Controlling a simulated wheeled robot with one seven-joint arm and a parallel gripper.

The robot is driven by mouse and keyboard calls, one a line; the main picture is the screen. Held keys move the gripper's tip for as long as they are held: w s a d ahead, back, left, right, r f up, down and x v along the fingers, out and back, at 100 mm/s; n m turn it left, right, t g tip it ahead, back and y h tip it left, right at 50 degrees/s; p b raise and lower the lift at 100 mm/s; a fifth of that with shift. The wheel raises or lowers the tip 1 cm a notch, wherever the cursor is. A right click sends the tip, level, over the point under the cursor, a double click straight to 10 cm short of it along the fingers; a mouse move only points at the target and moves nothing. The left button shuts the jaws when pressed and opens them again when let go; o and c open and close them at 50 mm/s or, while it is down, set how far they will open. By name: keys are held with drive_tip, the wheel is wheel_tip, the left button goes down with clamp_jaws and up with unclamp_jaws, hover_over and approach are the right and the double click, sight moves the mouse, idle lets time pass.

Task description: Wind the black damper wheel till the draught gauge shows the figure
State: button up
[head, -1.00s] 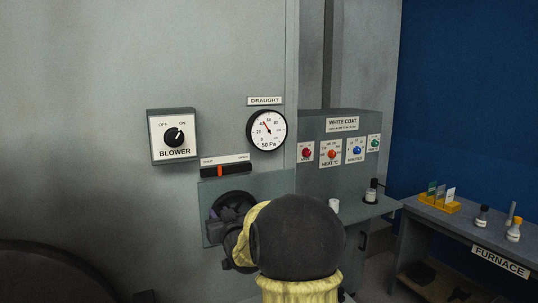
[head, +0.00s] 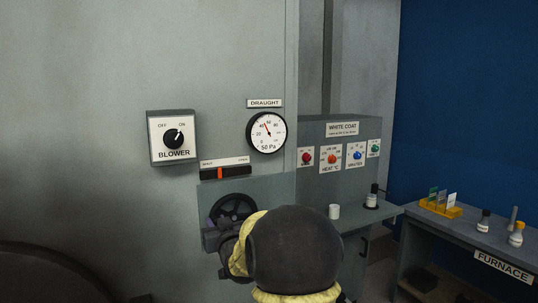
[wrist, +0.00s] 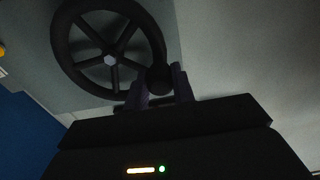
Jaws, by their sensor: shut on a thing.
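The black damper wheel (head: 232,209) is a spoked handwheel on a grey plate. In the wrist view the wheel (wrist: 110,52) fills the upper left, and a dark round knob (wrist: 158,77) sits at its lower right rim. My gripper (wrist: 161,88) is shut on this knob, one finger on each side. In the head view my arm hides the wheel's lower right part and the grip itself. The round white draught gauge (head: 267,132) is above and right of the wheel, marked 50 Pa. Its red needle points up and slightly left, between 40 and 60.
A damper slot with an orange marker (head: 220,173) is above the wheel. The blower switch (head: 173,138) is at upper left, its knob towards ON. A control cabinet (head: 340,155) with coloured knobs stands right, with a white cup (head: 334,211) on its ledge. The furnace bench (head: 470,232) is farther right.

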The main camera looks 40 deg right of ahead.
drive_tip(key=shift+d+f+p, duration=0.1)
drive_tip(key=shift+f+p, duration=0.2)
drive_tip(key=shift+f, duration=0.3)
idle(0.3)
wheel_tip(320, 180, down, 3)
drive_tip(key=b, duration=0.3)
drive_tip(key=shift+d, duration=0.1)
drive_tip(key=shift+r, duration=0.1)
idle(0.3)
drive_tip(key=shift+s+d+f+b, duration=0.1)
drive_tip(key=shift+d+f+b, duration=0.25)
drive_tip(key=shift+f+b, duration=0.2)
drive_tip(key=shift+s+d+f+b, duration=0.1)
drive_tip(key=shift+d+f+b, duration=0.2)
drive_tip(key=shift+f+b, duration=0.25)
